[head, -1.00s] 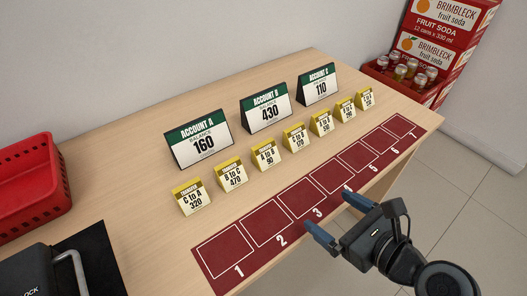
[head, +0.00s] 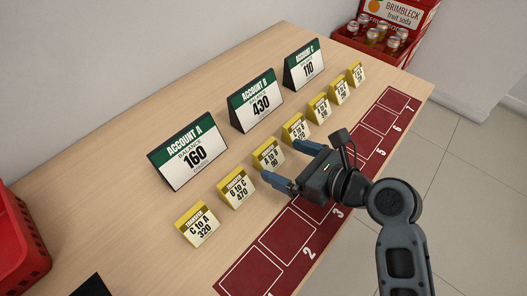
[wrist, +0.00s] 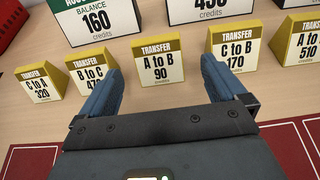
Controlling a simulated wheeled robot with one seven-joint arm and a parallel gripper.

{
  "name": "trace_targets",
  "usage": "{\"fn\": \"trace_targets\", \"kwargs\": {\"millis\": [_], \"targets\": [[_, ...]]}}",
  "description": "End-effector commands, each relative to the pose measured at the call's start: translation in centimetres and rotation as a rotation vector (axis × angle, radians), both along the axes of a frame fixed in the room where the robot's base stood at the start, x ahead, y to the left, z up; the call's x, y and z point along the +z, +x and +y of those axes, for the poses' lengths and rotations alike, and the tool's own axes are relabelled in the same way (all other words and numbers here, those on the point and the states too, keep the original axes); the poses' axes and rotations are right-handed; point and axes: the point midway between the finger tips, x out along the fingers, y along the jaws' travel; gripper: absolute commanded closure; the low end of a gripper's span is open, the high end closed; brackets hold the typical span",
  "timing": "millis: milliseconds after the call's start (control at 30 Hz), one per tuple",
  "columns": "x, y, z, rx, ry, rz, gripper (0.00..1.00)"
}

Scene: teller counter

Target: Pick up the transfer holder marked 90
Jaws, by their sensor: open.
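The transfer holder marked 90 (head: 268,155) is a small yellow and white tent reading "A to B". It stands upright in the row on the wooden counter, and it also shows in the wrist view (wrist: 160,62). My gripper (head: 286,164) is open and empty, with blue fingers just in front of this holder. In the wrist view the fingertips (wrist: 163,80) lie to the left and right of the 90 holder, which shows between and beyond them. I cannot tell whether the fingers overlap its sides. Part of its lower right is hidden by a finger in the head view.
Neighbouring holders marked 470 (head: 237,190) and 170 (head: 296,129) stand close on either side. Account signs for A (head: 188,152), B (head: 257,103) and C (head: 304,66) stand behind. A maroon numbered mat (head: 226,283) lies in front. A red bin (head: 22,240) is at the left.

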Motion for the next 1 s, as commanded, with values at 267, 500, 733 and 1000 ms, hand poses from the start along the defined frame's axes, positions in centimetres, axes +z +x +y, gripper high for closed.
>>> {"fn": "trace_targets", "kwargs": {"millis": [267,500,733,1000], "targets": [[-1.0,1.9,2.8,0.003,-0.001,-0.001,0.02],[-1.7,3.1,4.4,0.000,0.000,0.000,0.02],[-1.8,3.1,4.4,-0.001,0.000,0.000,0.03],[-1.8,3.1,4.4,0.000,0.000,0.000,0.29]]}}
